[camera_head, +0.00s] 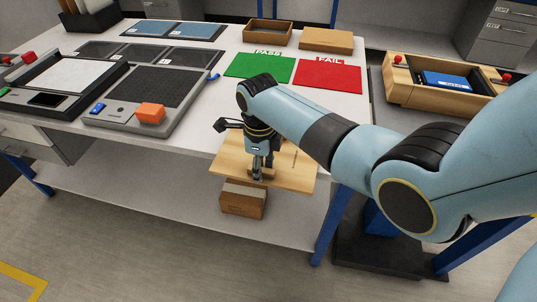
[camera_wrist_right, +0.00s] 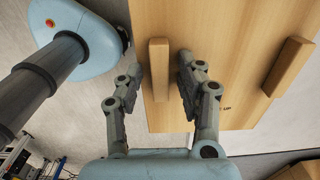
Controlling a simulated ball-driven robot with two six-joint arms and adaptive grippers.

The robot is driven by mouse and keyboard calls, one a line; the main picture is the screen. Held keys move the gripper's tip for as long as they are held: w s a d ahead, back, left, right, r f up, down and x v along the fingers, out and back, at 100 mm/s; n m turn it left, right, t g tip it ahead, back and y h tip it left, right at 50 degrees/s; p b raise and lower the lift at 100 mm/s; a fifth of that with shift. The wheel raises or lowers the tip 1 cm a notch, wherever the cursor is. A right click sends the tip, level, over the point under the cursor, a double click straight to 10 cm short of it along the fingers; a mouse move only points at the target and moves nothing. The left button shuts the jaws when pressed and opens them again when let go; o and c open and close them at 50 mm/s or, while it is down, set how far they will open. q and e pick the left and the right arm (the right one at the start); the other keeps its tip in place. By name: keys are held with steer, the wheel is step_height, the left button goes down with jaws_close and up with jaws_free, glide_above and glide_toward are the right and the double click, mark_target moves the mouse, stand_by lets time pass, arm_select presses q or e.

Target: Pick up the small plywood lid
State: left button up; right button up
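The plywood lid (camera_head: 230,158) is a flat light-wood board at the front edge of the white table, partly overhanging it. The right wrist view shows the lid (camera_wrist_right: 222,55) with two raised wooden bars and a small dark mark reading "UP". My right gripper (camera_head: 258,176) points down at the lid. In the wrist view my right gripper (camera_wrist_right: 162,75) has its fingers apart on either side of the nearer bar (camera_wrist_right: 158,68), with narrow gaps visible. I cannot tell whether the lid is resting or raised. My left gripper is not in view.
A cardboard box (camera_head: 243,202) sits below the lid. Green PASS (camera_head: 260,68) and red FAIL (camera_head: 328,76) mats lie behind. A device with an orange block (camera_head: 150,113) is to the left. A wooden crate (camera_head: 402,80) holding a blue item stands right.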

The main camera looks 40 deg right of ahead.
jaws_close()
steer(key=shift+r, duration=0.1)
